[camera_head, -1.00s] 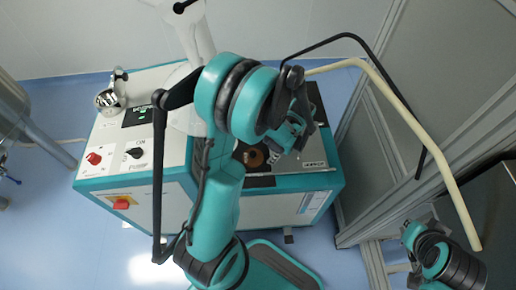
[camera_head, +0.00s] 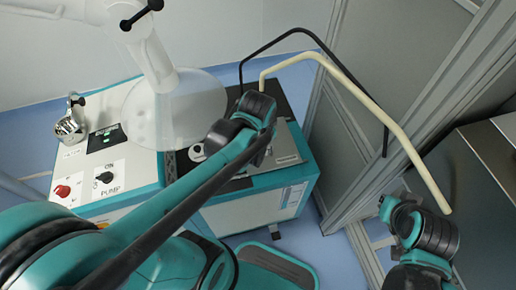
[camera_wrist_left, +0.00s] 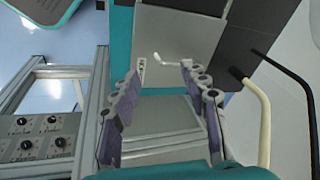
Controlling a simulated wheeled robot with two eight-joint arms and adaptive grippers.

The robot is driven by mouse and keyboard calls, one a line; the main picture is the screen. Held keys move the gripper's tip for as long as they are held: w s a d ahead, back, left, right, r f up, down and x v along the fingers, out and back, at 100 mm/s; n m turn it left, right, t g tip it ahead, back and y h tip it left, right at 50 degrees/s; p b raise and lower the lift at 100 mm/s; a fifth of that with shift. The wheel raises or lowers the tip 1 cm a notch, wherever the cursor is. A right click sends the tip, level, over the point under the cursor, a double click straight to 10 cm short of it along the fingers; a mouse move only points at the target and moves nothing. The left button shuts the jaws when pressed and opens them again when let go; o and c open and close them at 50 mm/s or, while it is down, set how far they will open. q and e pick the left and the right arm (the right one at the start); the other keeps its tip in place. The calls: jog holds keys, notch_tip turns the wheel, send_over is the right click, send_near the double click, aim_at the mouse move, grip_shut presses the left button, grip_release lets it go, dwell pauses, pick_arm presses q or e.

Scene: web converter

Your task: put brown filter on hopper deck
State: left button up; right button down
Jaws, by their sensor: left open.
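I cannot make out the brown filter in either current view; my left arm covers part of the machine top. The machine (camera_head: 125,185) is white and teal, with a dark top section and a silver plate (camera_head: 285,158) at its right. My left gripper (camera_wrist_left: 160,76) is open in the left wrist view, with nothing between its purple-grey fingers. In the head view my left arm reaches across the machine and its wrist is over the dark section; the fingers are hidden there. My right arm's end (camera_head: 400,215) is at lower right, its jaws unclear.
A cream bent tube (camera_head: 385,115) and a black one (camera_head: 345,70) rise at the right of the machine. A grey framed panel (camera_head: 350,150) stands beside them. A metal clamp fitting (camera_head: 68,128) and a clear cone-shaped vessel (camera_head: 180,110) are at the machine's left and back.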

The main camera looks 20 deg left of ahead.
pick_arm(q)
jog(key=s+d+r+n+t+h, duration=0.1)
jog(key=s+r+n+t, duration=0.2)
jog(key=s+r+n, duration=0.1)
jog(key=shift+s+d+r+n+t, duration=0.35)
jog(key=shift+s+d+n+t, duration=0.05)
jog(key=shift+s+n, duration=0.45)
jog(key=shift+a, duration=0.1)
